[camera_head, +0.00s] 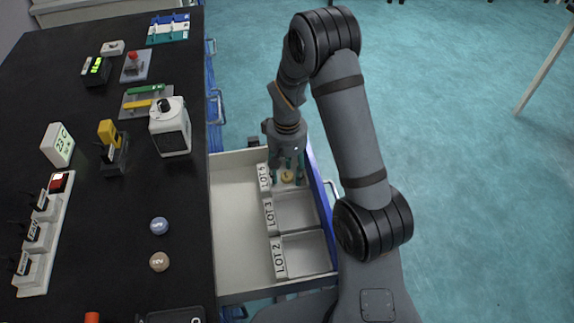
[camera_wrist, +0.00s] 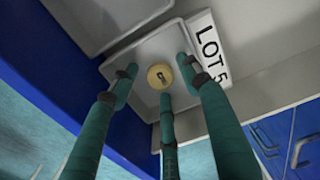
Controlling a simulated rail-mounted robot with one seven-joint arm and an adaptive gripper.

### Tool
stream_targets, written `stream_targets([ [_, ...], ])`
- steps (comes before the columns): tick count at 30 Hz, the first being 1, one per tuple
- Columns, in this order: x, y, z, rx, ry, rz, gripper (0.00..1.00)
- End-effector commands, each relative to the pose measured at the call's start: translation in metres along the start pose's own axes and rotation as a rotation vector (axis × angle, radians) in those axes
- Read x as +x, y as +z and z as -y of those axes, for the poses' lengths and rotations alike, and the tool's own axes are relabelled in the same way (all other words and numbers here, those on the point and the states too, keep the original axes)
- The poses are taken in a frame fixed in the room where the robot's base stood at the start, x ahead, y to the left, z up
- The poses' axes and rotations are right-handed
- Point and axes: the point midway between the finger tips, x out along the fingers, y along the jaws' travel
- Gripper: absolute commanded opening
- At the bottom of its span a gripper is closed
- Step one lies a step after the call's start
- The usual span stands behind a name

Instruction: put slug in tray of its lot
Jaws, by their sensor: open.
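A round yellow slug (camera_wrist: 160,76) with a dark mark too small to read lies in a small white tray (camera_wrist: 150,50) whose label (camera_wrist: 208,48) reads LOT 5. The slug (camera_head: 287,176) also shows in the head view, in the far compartment of the open drawer (camera_head: 235,220). My gripper (camera_head: 287,165) points down over that tray, and its teal fingers stand spread around the slug. In the wrist view the fingertips (camera_wrist: 158,85) appear apart from the slug, with gaps between. My gripper is open.
Trays labelled LOT 3 (camera_head: 296,211) and LOT 2 (camera_head: 305,254) sit nearer in the drawer and look empty. A white device (camera_head: 170,127) stands near the bench edge.

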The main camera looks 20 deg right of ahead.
Motion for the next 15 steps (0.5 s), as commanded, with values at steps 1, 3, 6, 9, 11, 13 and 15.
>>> stream_targets([
  [1, -0.006, 0.000, 0.000, 0.000, 0.000, -0.001, 0.47],
  [3, -0.013, -0.001, 0.000, 0.000, 0.000, -0.004, 0.47],
  [6, -0.033, -0.002, 0.000, 0.000, 0.000, -0.007, 0.47],
  [9, -0.056, -0.002, 0.000, 0.001, 0.000, -0.007, 0.47],
  [11, -0.069, -0.002, 0.000, 0.001, 0.000, -0.006, 0.47],
  [13, -0.084, -0.002, 0.000, 0.001, 0.000, -0.006, 0.47],
  [15, -0.096, -0.002, 0.000, 0.000, 0.000, -0.005, 0.47],
])
